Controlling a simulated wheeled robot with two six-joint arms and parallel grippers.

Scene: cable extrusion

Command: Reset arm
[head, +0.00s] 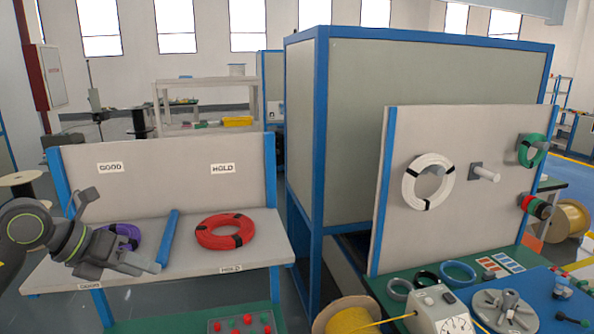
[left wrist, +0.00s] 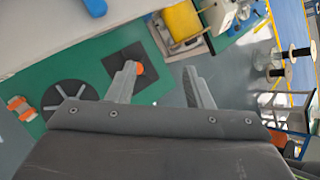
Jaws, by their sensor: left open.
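My left gripper (head: 146,264) is in the head view at the lower left, over the front of the shelf marked GOOD and HOLD. In the left wrist view its two fingers (left wrist: 163,85) stand apart with nothing between them. A purple cable coil (head: 127,234) lies on the GOOD side, partly hidden behind my left arm. A red cable coil (head: 226,231) lies flat on the HOLD side. A blue divider (head: 169,238) lies between the two sides. My right gripper is not in view.
A white coil (head: 410,190) and a green coil (head: 524,152) hang on pegs of an upright panel (head: 395,235) at right. An empty peg (head: 485,173) is between them. A workbench with a grey machine (head: 437,310) stands at lower right. A yellow spool (head: 350,317) is near the floor.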

